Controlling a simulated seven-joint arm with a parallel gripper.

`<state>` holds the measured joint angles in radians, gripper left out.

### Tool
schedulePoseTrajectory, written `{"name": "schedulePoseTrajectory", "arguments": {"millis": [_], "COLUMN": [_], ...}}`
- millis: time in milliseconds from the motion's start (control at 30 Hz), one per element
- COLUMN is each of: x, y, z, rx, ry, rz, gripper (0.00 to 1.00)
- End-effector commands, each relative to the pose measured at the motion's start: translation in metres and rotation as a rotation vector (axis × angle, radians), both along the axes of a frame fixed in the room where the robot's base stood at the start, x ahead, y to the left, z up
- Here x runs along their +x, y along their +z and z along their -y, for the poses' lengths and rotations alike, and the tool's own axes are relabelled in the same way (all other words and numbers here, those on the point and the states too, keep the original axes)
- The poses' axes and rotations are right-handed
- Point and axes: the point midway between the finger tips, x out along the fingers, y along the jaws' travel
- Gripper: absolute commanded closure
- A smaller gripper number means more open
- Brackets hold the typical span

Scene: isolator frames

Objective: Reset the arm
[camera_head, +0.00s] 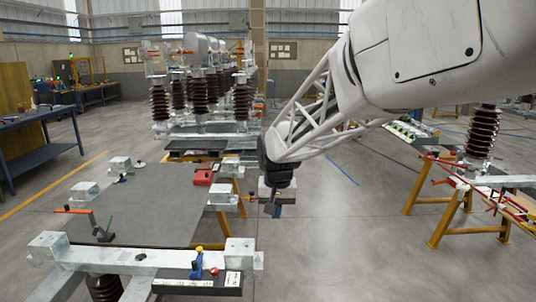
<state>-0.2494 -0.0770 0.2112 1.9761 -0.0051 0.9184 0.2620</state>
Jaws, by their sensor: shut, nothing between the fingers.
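My arm reaches in from the upper right, a white housing with a white lattice link that runs down to the left. My gripper (273,206) is at its end, dark and small, pointing down near the picture's centre. It is shut with nothing seen in it. It shows in front of the right edge of the grey worktable and the floor beyond. I cannot tell its height above the floor. The wrist partly hides a pale block behind it.
An isolator frame beam (150,262) crosses the front. Brown insulators (198,95) stand behind. A yellow-legged stand (446,218) is at right. Floor (340,235) between is clear.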

Motion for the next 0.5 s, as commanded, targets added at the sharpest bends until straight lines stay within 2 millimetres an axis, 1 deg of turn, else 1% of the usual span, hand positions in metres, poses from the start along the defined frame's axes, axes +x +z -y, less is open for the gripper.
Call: {"name": "schedulePoseTrajectory", "arguments": {"millis": [33,100,267,500], "x": [-0.011,-0.027,-0.063,-0.119], "y": [0.006,0.012,0.023,0.033], "z": [0.010,0.021,0.047,0.081], "rx": [0.000,0.000,-0.001,-0.004], "ry": [-0.003,-0.002,-0.005,-0.007], "rz": [0.007,0.013,0.027,0.048], "gripper": [1.00,1.00,1.00,1.00]}}
